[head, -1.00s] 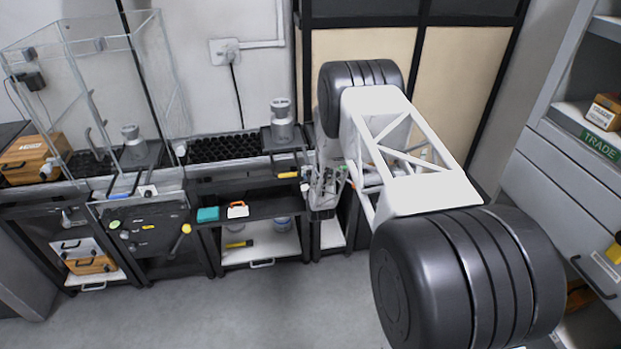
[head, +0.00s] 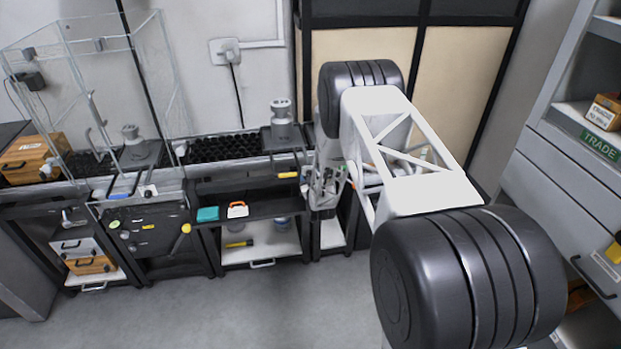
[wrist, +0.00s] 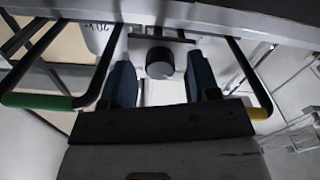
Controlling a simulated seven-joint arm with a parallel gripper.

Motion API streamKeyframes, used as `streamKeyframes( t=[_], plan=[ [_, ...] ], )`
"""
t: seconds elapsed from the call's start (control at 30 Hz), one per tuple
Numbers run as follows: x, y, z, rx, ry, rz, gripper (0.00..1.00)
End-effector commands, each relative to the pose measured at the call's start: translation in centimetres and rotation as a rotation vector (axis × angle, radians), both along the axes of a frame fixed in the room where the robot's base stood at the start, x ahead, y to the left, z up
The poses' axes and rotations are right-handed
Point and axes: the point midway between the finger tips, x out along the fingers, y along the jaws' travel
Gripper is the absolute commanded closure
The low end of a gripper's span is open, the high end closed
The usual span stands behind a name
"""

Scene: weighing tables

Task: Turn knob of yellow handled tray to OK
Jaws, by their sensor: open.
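In the wrist view a dark round knob (wrist: 160,63) sits on a pale panel between the two blue-grey fingers of my gripper (wrist: 159,80). The fingers are apart, with a gap on each side of the knob; I see no contact. A black handle with a yellow grip (wrist: 257,113) is to the right, and one with a green grip (wrist: 38,102) to the left. In the head view my gripper (head: 323,195) is low at the bench front, just right of a yellow handle (head: 287,175). The knob is hidden there, and its setting cannot be read.
A clear-walled case (head: 110,100) stands at the left of the bench. A black grid tray (head: 225,148) and a grey device (head: 281,120) are left of my arm. A teal box (head: 208,213) lies on a shelf below. The floor in front is clear.

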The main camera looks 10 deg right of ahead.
Motion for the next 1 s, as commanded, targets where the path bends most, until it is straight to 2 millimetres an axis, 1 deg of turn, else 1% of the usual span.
streamKeyframes(
  t=[0.17,0.37,0.47,0.8,1.0],
  plan=[
    [-0.1,0.0,0.0,0.0,0.0,0.0,0.44],
    [-0.9,0.0,0.1,0.0,0.0,0.0,0.44],
    [-1.7,0.0,0.1,0.0,-0.001,0.0,0.44],
    [-5.7,0.0,0.0,0.0,0.0,0.0,0.44],
    [-7.3,0.0,0.0,0.0,0.0,0.0,0.44]
  ],
)
